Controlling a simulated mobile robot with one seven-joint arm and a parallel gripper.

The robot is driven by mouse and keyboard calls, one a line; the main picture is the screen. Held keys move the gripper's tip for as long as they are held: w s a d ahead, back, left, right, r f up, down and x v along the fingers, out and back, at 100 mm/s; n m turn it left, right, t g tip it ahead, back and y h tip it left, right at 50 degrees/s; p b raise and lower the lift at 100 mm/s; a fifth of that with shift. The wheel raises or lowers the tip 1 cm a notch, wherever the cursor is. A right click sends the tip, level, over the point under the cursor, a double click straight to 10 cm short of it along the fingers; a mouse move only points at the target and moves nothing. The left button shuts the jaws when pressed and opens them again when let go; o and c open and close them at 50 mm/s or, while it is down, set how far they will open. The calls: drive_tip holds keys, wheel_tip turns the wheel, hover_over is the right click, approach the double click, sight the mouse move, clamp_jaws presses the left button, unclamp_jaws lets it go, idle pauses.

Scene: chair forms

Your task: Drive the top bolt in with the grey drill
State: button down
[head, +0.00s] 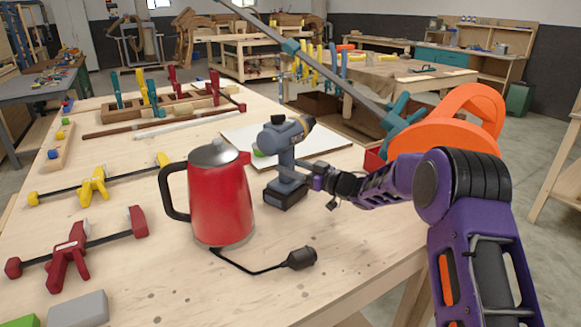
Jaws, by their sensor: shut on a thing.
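The grey drill (283,138) stands upright on the wooden table, behind and right of the red kettle. Its dark battery base (284,194) is low, at or just above the tabletop; I cannot tell which. Its nose points right and slightly up. My gripper (312,178) comes from the right and is shut on the drill's handle; the fingers are small and partly hidden. An orange curved chair form (462,118) is at the right, partly behind my arm. I cannot make out the top bolt.
The red kettle (219,200) stands close to the drill, with a black cord and plug (301,258) in front. A white board (325,141) lies behind the drill. A long clamp bar (340,75) slants overhead to the orange form.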

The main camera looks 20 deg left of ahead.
sight(292, 152)
drive_tip(key=shift+r+p, duration=1.5)
drive_tip(key=shift+r, duration=0.75)
